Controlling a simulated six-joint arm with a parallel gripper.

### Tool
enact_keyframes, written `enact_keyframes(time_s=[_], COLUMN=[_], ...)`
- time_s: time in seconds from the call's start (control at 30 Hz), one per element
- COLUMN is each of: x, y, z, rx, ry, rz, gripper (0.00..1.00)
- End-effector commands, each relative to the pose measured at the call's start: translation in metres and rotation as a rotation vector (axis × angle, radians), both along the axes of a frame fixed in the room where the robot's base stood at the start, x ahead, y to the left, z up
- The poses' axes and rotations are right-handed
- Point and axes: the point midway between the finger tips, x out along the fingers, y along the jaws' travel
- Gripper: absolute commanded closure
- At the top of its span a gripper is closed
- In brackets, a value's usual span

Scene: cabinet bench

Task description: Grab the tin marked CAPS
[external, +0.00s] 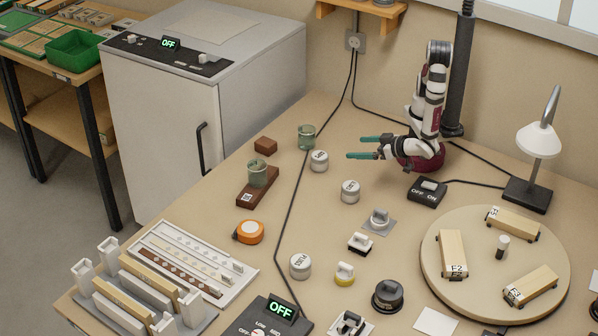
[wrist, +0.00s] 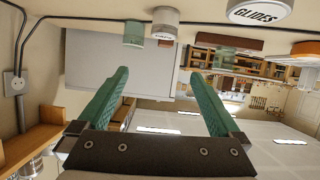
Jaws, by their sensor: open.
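Several pale tins with lettered lids stand on the bench: one far tin (external: 319,160), one middle tin (external: 350,191) and one near tin (external: 300,266). Their lettering is too small to read surely in the external view, so I cannot tell which is marked CAPS. In the wrist view one lid reads GLIDES (wrist: 258,12); another tin (wrist: 165,20) shows side-on, its lid lettering hidden. My gripper (external: 354,147) has teal fingers spread apart, empty, above the bench to the right of the far tin. The wrist view also shows its open fingers (wrist: 154,71).
Green glasses (external: 306,137) (external: 257,173) stand by the far tin and on a brown block (external: 257,190). A black cable crosses the bench. An orange tape roll (external: 249,232), a switch box (external: 427,190), a lamp (external: 538,140) and a round turntable (external: 478,280) stand around.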

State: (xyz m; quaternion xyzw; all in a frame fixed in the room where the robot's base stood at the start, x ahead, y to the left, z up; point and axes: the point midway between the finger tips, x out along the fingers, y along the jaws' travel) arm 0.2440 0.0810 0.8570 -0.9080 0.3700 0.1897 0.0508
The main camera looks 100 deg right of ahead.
Motion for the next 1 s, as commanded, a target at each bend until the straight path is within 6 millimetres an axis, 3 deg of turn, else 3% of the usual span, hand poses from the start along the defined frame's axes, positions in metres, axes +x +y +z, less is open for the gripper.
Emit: enact_keyframes(time_s=[0.07,0.17,0.4,0.83,1.0], x=[0.0,0.003,0.043,0.095,0.106], y=[-0.001,-0.003,-0.046,-0.09,-0.099], z=[-0.021,-0.035,-0.061,-0.093,-0.098], rx=[-0.006,-0.002,-0.003,0.0,0.001], ry=[0.003,0.0,0.003,0.001,-0.001], rz=[0.001,-0.001,-0.01,-0.005,0.0], gripper=[0.0,0.0,0.0,0.0,0.0])
